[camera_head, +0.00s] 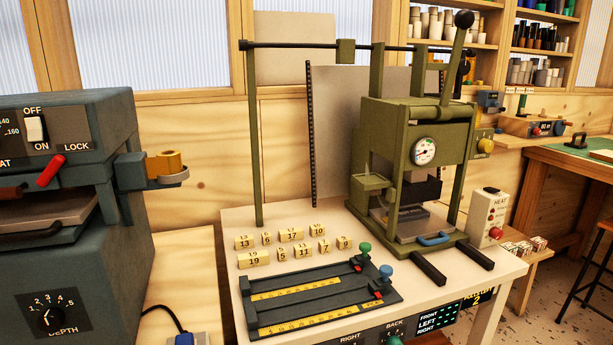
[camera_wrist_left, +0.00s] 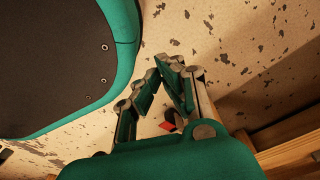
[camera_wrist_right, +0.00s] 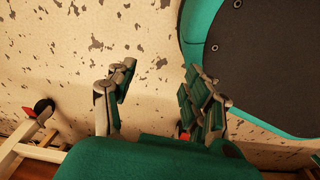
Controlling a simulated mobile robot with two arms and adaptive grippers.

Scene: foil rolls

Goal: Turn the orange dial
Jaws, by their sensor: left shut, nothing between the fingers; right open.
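An orange, blocky knob (camera_head: 165,163) sits on a round grey holder on the right side of the blue-grey machine (camera_head: 115,235) at the left; it is the most orange dial-like part in view. A black dial marked DEPTH (camera_head: 50,317) is on that machine's lower front. A yellow knob (camera_head: 485,146) is on the side of the green press. My left gripper (camera_wrist_left: 172,84) is shut and empty above the speckled floor in the left wrist view. My right gripper (camera_wrist_right: 160,80) is open and empty above the floor in the right wrist view. Neither gripper shows in the head view.
The green press (camera_head: 415,140) stands on the pale table (camera_head: 225,225). Several numbered yellow blocks (camera_head: 292,234) and a dark slide rack (camera_head: 320,298) lie before it. A HEAT box (camera_head: 490,215) stands at the right. A gap separates the blue-grey machine from the table.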

